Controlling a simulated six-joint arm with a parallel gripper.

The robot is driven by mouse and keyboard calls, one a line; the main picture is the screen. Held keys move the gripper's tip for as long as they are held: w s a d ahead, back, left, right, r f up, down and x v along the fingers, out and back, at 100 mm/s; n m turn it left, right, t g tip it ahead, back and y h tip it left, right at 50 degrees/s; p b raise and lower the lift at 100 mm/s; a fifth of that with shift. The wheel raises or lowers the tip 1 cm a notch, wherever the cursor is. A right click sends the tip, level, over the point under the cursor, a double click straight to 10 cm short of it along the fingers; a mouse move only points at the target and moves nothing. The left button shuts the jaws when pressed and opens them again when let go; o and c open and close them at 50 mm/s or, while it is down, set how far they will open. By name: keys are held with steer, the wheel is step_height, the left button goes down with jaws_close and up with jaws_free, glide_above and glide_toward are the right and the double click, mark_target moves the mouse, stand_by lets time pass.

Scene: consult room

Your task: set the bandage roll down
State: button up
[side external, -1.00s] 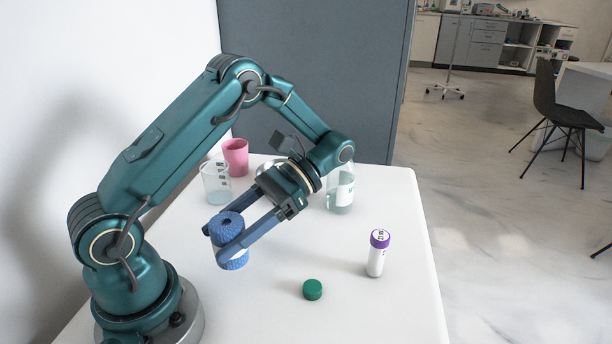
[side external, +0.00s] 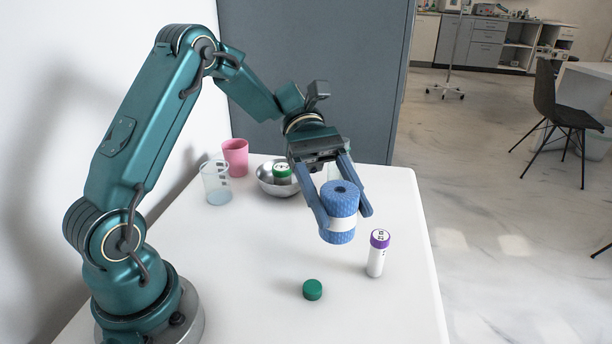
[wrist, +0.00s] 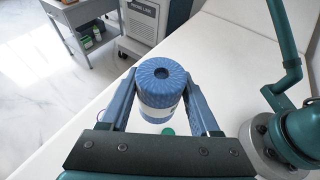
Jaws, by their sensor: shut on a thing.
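The bandage roll (side external: 339,205) is blue and textured with a white band around its middle. My gripper (side external: 345,217) is shut on it, one finger on each side. The roll is upright or nearly so and appears to be held above the white table (side external: 240,280). In the wrist view the roll (wrist: 162,82) sits between the two blue fingers of my gripper (wrist: 160,100), its top with the dark core hole facing the camera. The roll's underside is hidden.
A purple-capped tube (side external: 376,256) stands right of the roll, and a green cap (side external: 313,289) lies in front. A metal bowl (side external: 268,184) holding a green-lidded item, a clear beaker (side external: 216,184) and a pink cup (side external: 235,157) stand behind left. The front-left tabletop is clear.

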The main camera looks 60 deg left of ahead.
steer(key=shift+d+f, duration=0.15)
steer(key=shift+f, duration=0.75)
steer(key=x, duration=0.4)
steer(key=f+x, duration=0.1)
steer(key=x, duration=0.4)
steer(key=w+f+x, duration=0.1)
steer(key=x, duration=0.3)
steer(key=shift+f, duration=2)
steer(key=o, duration=1.3)
steer(key=shift+f, duration=0.1)
